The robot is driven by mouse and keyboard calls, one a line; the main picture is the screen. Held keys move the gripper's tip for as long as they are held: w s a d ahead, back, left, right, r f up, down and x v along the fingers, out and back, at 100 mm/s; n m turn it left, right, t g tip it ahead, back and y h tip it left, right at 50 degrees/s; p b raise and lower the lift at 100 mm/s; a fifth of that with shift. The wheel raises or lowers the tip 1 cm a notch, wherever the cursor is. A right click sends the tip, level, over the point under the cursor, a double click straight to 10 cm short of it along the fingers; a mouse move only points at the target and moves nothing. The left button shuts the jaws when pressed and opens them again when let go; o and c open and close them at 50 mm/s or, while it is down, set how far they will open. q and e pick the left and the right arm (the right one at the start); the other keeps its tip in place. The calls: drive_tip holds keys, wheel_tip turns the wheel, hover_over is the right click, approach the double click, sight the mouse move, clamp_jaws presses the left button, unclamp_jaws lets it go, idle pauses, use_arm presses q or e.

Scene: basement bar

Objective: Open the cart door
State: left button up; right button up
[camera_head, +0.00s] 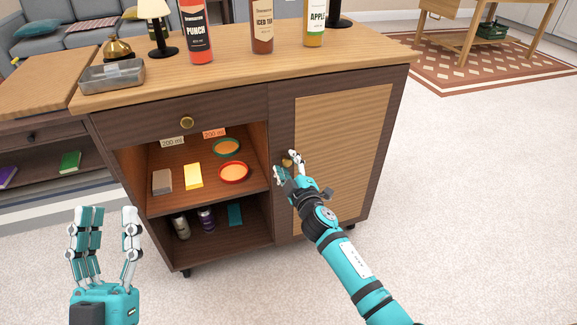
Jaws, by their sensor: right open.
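The cart (240,80) is a dark wood cabinet with a light wooden top. Its door (345,150), a tan woven panel in a dark frame, is on the right of the front and looks shut. A small brass knob (287,162) sits at the door's left edge. My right gripper (286,166) is open at the knob, with its fingers around or just in front of it; I cannot tell whether they touch. My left gripper (104,216) is open and empty at the lower left, in front of the cart and apart from it.
Bottles, including a red punch bottle (196,32), a lamp (157,25) and a grey tray (112,75) stand on the cart top. Open shelves with bowls (233,172) and cans (181,227) are left of the door. The floor (470,200) to the right is clear.

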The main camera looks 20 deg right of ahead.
clamp_jaws()
idle(0.4)
